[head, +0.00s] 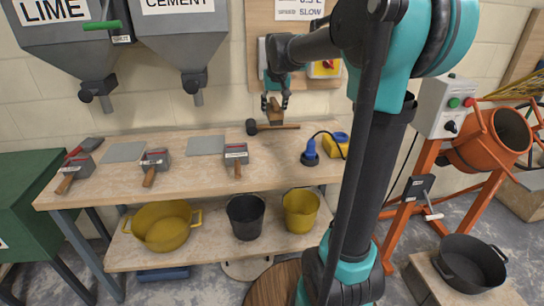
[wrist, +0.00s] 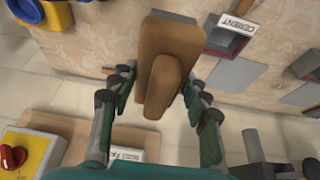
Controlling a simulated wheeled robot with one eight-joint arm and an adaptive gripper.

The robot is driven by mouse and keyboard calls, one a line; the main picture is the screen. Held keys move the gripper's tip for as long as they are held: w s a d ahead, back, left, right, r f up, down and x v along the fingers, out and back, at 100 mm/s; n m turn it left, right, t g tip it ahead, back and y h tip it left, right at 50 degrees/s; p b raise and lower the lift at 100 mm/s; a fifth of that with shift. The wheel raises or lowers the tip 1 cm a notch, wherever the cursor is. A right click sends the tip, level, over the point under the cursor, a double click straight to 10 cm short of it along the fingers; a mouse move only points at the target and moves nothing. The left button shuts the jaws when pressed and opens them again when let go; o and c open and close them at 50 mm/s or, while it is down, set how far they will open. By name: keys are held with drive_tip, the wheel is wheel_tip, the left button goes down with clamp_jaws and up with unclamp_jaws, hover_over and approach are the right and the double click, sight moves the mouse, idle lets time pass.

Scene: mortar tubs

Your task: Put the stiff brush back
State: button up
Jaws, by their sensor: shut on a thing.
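The stiff brush (head: 276,116) has a brown wooden body and is held above the back of the workbench (head: 200,172), near the wall. My gripper (head: 275,101) is shut on it, with a finger on either side. In the wrist view the brush (wrist: 170,65) fills the space between the fingers of my gripper (wrist: 158,88), its narrower brown grip toward the camera. The brush appears clear of the bench top.
A dark-headed mallet (head: 275,127) lies on the bench below the brush. A blue tool (head: 310,153) and a yellow box (head: 338,144) stand to the right. Several scoops, one labelled cement (head: 236,155), lie to the left. A switch box (head: 324,69) is on the wall behind.

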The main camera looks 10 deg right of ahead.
wheel_tip(320, 180, down, 20)
drive_tip(key=shift+w+r, duration=0.1)
idle(0.5)
drive_tip(key=o, duration=1.4)
drive_tip(key=shift+o, duration=0.2)
drive_tip(key=v, duration=1.2)
drive_tip(key=s+d+f, duration=0.1)
drive_tip(key=s+f, duration=0.3)
drive_tip(key=s, duration=0.4)
drive_tip(key=s+d+f, duration=0.1)
drive_tip(key=s+f, duration=0.4)
drive_tip(key=s, duration=0.4)
drive_tip(key=s+d+f, duration=0.2)
drive_tip(key=s+f, duration=0.2)
drive_tip(key=s, duration=0.5)
drive_tip(key=shift+f, duration=0.25)
